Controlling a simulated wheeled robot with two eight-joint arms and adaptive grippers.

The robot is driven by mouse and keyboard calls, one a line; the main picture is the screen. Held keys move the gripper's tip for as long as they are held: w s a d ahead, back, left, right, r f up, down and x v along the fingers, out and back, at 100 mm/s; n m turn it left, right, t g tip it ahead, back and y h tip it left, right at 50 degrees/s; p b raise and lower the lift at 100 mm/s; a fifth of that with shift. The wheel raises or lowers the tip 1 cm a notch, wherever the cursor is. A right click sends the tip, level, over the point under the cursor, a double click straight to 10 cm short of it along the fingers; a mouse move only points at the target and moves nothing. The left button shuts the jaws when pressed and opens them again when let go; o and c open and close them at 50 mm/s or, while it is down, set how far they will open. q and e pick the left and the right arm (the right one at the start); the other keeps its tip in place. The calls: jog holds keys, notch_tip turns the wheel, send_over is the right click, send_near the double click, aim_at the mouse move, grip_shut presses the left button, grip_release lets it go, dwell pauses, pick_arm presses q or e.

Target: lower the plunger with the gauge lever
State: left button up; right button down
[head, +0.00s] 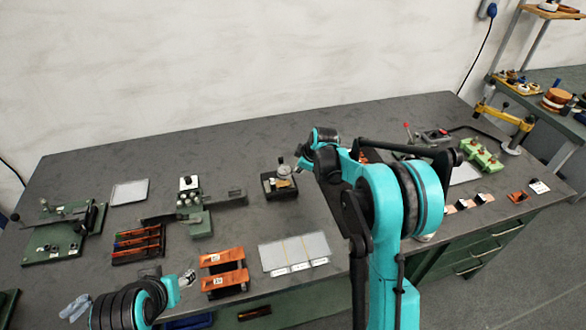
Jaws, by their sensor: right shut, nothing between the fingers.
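The gauge (284,171) stands on a small black base (271,191) near the middle of the bench. It has a light round upper part. Its lever and plunger are too small to make out. My right gripper (299,162) is shut and empty, just to the right of the gauge's top. I cannot tell whether they touch.
Orange-copper blocks (223,258) and a clear sheet (294,252) lie in front of the gauge. A green-grey device (199,222) with a long arm is to its left. A green fixture (480,154) stands at the right. The bench behind the gauge is clear.

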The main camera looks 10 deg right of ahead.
jog(key=shift+w+d+f, duration=0.25)
jog(key=shift+w, duration=0.25)
jog(key=shift+s+r, duration=0.15)
jog(key=shift+r, duration=0.05)
pick_arm(q)
jog(key=shift+w+a, duration=0.15)
jog(key=shift+w, duration=0.15)
jog(key=shift+f, duration=0.1)
pick_arm(e)
jog(key=shift+f, duration=0.1)
jog(key=shift+w+d+n, duration=0.15)
jog(key=shift+w+n, duration=0.1)
jog(key=shift+n, duration=0.05)
